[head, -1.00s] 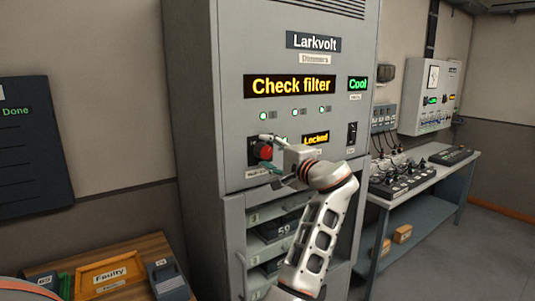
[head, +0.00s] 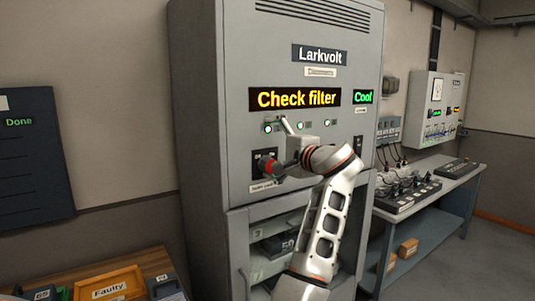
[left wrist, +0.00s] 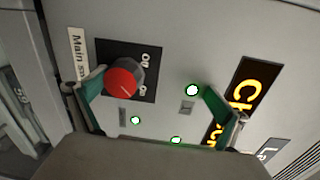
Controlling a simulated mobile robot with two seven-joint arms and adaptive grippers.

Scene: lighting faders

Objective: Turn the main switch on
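The main switch is a red round knob (head: 269,168) on a black plate low on the left of the grey cabinet's front. In the left wrist view the red knob (left wrist: 123,82) shows in full, with On/Off lettering and a label starting "Main" beside its plate. The knob's exact setting is hard to tell. My left gripper (head: 279,148) is in front of the panel, over and just right of the switch. In the left wrist view my left gripper (left wrist: 146,88) is open, green-padded fingers wide apart. The knob lies between them, nearer the left finger, not gripped. My right gripper is not in view.
The cabinet (head: 205,120) shows a "Check filter" display (head: 295,98) and a green "Cool" display (head: 363,97). Drawer slots lie below. A wooden table with an orange "Faulty" tray (head: 108,287) stands at lower left. A bench (head: 455,180) with fader boards stands at right.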

